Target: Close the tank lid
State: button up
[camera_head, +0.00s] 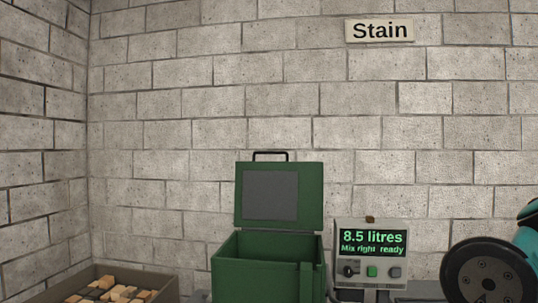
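The green tank (266,279) stands at the bottom middle of the picture, against the block wall. Its lid (310,193) is open and stands nearly upright at the back. The lid has a grey panel (270,195) on its inner face and a black handle (271,153) on its top edge. The inside of the tank looks dark green, and its floor is hidden by the front wall. My gripper is not in view.
Right of the tank, a grey control box (394,227) reads "8.5 litres" and "Mix right ready", with a knob and buttons. A crate (164,282) of wooden blocks stands lower left. A "Stain" sign (380,30) hangs above. A teal and black round part is lower right.

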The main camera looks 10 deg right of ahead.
aim_at(287, 194)
jog(key=u, duration=0.7)
jog(key=i, duration=1.35)
jog(key=z, duration=0.2)
